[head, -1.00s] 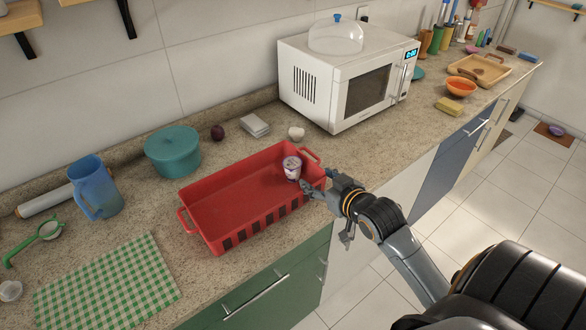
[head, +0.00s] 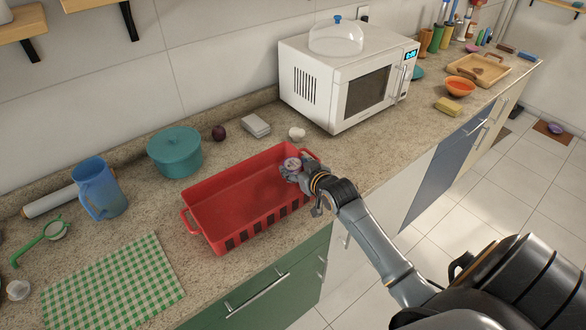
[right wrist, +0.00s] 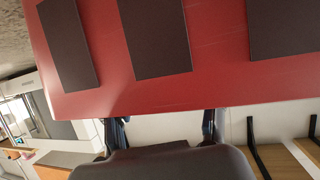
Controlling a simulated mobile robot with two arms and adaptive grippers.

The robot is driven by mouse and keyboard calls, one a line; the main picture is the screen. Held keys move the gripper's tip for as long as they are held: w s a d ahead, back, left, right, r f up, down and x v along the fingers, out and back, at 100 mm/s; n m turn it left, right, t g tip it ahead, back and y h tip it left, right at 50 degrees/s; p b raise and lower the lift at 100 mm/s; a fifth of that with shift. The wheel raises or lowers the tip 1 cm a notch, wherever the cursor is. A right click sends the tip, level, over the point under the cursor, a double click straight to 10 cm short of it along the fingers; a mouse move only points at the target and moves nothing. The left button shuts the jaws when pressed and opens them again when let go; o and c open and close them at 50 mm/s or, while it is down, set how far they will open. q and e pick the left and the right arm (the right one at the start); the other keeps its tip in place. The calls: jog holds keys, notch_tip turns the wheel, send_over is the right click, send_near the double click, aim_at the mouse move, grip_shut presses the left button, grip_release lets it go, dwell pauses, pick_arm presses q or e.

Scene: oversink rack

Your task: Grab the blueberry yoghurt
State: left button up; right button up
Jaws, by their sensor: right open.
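The yoghurt cup (head: 292,163), small and whitish with a purple lid, stands in the right end of a red crate (head: 205,222) on the counter. My right gripper (head: 289,172) reaches over the crate's right front rim and is at the cup, its open fingers partly covering the cup's lower part. I cannot tell whether the fingers touch it. In the right wrist view, the crate's slotted red wall (right wrist: 210,60) fills the top, and my gripper's fingers (right wrist: 162,130) run behind its edge. The cup is hidden there. My left gripper is not in view.
A white microwave (head: 325,90) stands behind the crate to the right. A teal pot (head: 175,155), a blue pitcher (head: 100,190) and a green checked cloth (head: 110,285) are to the left. Small items, including a white egg-like one (head: 297,133), lie behind the crate.

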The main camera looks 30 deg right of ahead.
jog(key=c, duration=0.9)
jog(key=shift+r, duration=0.1)
